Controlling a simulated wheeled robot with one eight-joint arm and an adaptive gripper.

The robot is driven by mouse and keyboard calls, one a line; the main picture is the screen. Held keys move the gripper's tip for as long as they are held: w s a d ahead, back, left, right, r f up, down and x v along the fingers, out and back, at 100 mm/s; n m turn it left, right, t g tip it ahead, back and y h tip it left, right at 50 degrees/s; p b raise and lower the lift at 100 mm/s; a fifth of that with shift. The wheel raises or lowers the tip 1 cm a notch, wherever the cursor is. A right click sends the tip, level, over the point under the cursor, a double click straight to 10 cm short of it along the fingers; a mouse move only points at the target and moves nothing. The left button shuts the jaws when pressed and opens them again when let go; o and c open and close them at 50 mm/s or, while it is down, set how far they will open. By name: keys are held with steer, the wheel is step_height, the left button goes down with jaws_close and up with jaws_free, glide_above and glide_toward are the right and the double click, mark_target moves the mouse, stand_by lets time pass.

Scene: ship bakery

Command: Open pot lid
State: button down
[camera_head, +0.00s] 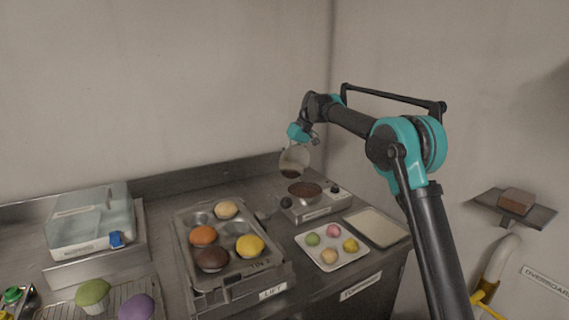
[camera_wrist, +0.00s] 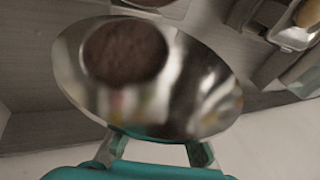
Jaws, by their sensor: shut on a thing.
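The pot lid (camera_head: 293,160) is a round shiny metal disc, held tilted nearly upright above the back of the pot. My gripper (camera_head: 299,140) is shut on it at its upper side. In the wrist view the lid (camera_wrist: 190,85) fills the middle, just beyond my fingertips (camera_wrist: 155,145), with a brown round patch that looks like a reflection. The exact grip point is hidden behind the lid. The pot (camera_head: 305,190) stands uncovered on a small burner unit (camera_head: 318,208), with dark brown contents showing. Lid and pot look apart.
A muffin tin (camera_head: 185,262) with several muffins is left of the pot. A tray of small coloured balls (camera_head: 350,262) and an empty pale tray (camera_head: 376,226) lie in front. A clear-lidded box (camera_head: 92,222) stands far left. Walls close off the back and right.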

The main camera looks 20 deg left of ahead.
steer(key=shift+w+d, duration=0.2)
steer(key=shift+w, duration=0.05)
steer(key=c, duration=1.5)
jaws_free()
steer(key=shift+d, duration=0.1)
steer(key=shift+c, duration=0.2)
steer(key=v, duration=1.2)
